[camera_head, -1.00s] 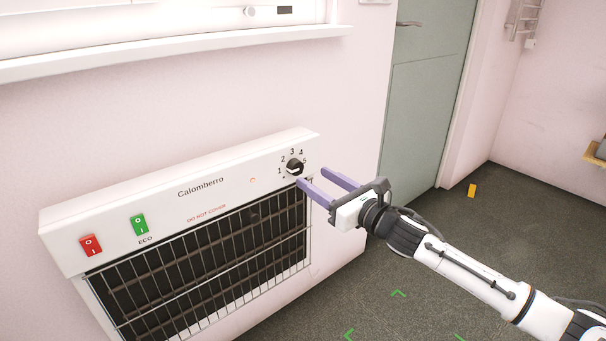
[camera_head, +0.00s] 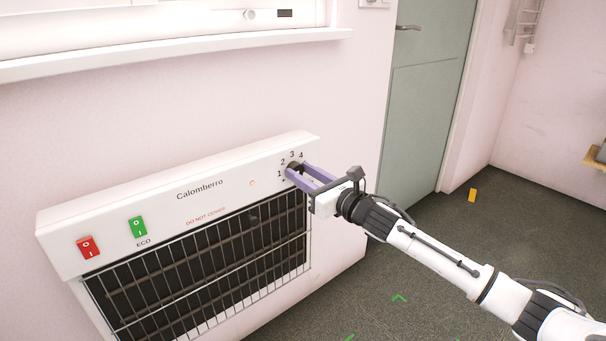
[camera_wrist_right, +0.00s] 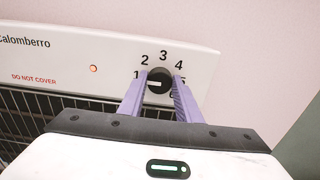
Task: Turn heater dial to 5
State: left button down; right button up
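The heater (camera_head: 160,205) is a white wall unit with a dark grille. Its black dial (camera_wrist_right: 158,80) is at the right end of the panel. Numbers 1 to 4 show around it; the 5 is partly covered by a finger in the right wrist view. The dial's white mark points left, towards the 1. My right gripper (camera_head: 298,169) has its two purple fingers on either side of the dial, apart from each other. Whether they touch it is not clear. My left gripper is not in view.
A red switch (camera_head: 88,247) and a green ECO switch (camera_head: 138,227) are on the panel's left part. A white sill (camera_head: 180,55) runs above the heater. A grey-green door (camera_head: 425,110) stands at the right. The dark floor near my arm is mostly clear.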

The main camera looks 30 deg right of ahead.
jog(key=c, duration=0.4)
